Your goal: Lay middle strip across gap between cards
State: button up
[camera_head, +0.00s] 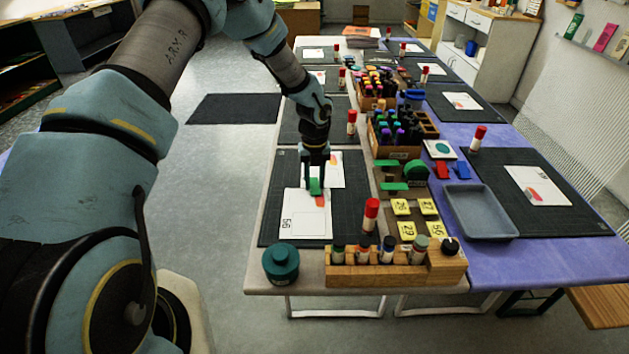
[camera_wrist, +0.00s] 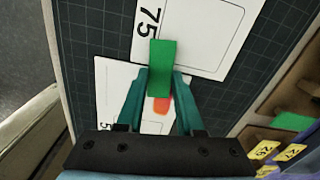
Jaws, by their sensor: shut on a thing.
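My gripper (camera_head: 315,184) is shut on a green strip (camera_head: 316,187) above the dark cutting mat (camera_head: 351,205) on the near left table. In the wrist view the green strip (camera_wrist: 162,66) sits between the fingertips (camera_wrist: 163,75). The strip overlaps the edges of two white cards in that view: one marked 75 (camera_wrist: 205,32) and a lower one (camera_wrist: 115,90) with an orange patch (camera_wrist: 162,104). In the head view the near card (camera_head: 303,222) and the farther card (camera_head: 334,168) lie almost end to end. I cannot tell whether the strip touches them.
More green strips (camera_head: 394,187) lie right of the mat, beside yellow number tiles (camera_head: 407,229). A wooden holder with glue sticks (camera_head: 398,267) and a teal jar (camera_head: 281,262) stand at the near edge. A grey tray (camera_head: 481,212) stands farther right.

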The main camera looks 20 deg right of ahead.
jog(key=o, duration=0.9)
jog(key=shift+r, duration=0.1)
notch_tip(320, 180, up, 11)
jog(key=b, duration=0.2)
jog(key=shift+f+b, duration=0.2)
jog(key=shift+b, duration=0.15)
jog(key=s+a+r+n, duration=0.1)
jog(key=a+r+n, duration=0.2)
jog(key=a+n, duration=0.7)
jog(key=a+r+n, duration=0.3)
jog(key=a+n, duration=0.6)
jog(key=a, duration=0.2)
jog(key=s+a+r+n, duration=0.1)
jog(key=s+a+n, duration=0.2)
jog(key=a+n, duration=0.2)
jog(key=s+a+r+n+t, duration=0.1)
jog(key=s+a+n, duration=0.2)
jog(key=a+n, duration=0.2)
jog(key=s+a+r+n, duration=0.1)
jog(key=s+a+n, duration=0.2)
jog(key=n, duration=0.6)
jog(key=shift+s+a+r+t, duration=0.15)
jog(key=shift+a, duration=0.5)
jog(key=shift+s+a+r+t, duration=0.1)
jog(key=shift+a+r+t, duration=0.05)
jog(key=shift+a, duration=0.45)
